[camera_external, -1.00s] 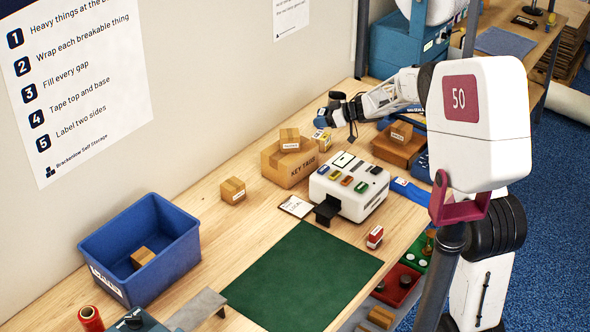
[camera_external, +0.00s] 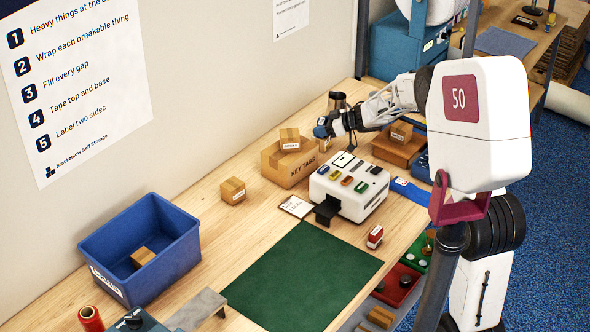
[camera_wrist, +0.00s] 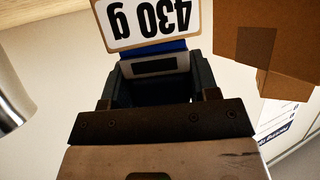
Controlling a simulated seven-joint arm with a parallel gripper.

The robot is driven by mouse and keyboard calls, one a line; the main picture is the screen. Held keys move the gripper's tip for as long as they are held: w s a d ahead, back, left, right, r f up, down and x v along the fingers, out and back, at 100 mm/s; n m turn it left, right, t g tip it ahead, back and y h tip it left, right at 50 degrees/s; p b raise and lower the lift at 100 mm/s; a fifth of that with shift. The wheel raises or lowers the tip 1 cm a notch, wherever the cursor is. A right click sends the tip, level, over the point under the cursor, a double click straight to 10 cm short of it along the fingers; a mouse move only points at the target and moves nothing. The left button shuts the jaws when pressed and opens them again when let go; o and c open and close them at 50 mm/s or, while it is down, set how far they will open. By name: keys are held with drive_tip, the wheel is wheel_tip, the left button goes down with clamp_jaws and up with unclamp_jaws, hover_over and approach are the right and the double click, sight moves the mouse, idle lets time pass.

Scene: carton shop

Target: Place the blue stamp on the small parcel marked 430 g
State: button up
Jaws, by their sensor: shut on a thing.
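My gripper (camera_external: 328,126) is shut on the blue stamp (camera_external: 320,131), at the back of the bench. In the wrist view, the stamp (camera_wrist: 152,54) shows as a blue strip with a pale band between the two dark fingers. The small parcel's white label (camera_wrist: 148,20), reading 430 g upside down, lies just beyond the stamp at the top of the wrist view. In the external view the parcel (camera_external: 325,145) is mostly hidden behind my gripper and the KEY TAGS carton. I cannot tell whether the stamp touches the parcel.
The KEY TAGS carton (camera_external: 286,168) with a small parcel (camera_external: 290,142) on top stands close left of my gripper. A dark metal cylinder (camera_external: 337,101) stands behind. A white machine (camera_external: 350,192) is in front. The green mat (camera_external: 300,275) is clear.

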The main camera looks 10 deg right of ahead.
drive_tip(key=shift+f, duration=0.15)
drive_tip(key=o, duration=0.9)
drive_tip(key=shift+d+r, duration=0.2)
drive_tip(key=shift+r, duration=0.05)
drive_tip(key=shift+s+d+r, duration=0.3)
drive_tip(key=shift+d+r, duration=0.35)
drive_tip(key=shift+r, duration=0.8)
drive_tip(key=shift+s+d+r, duration=0.25)
drive_tip(key=shift+d+r, duration=0.4)
drive_tip(key=shift+r, duration=0.85)
drive_tip(key=shift+s+d+r, duration=0.3)
drive_tip(key=shift+d+r, duration=0.35)
drive_tip(key=shift+r, duration=0.8)
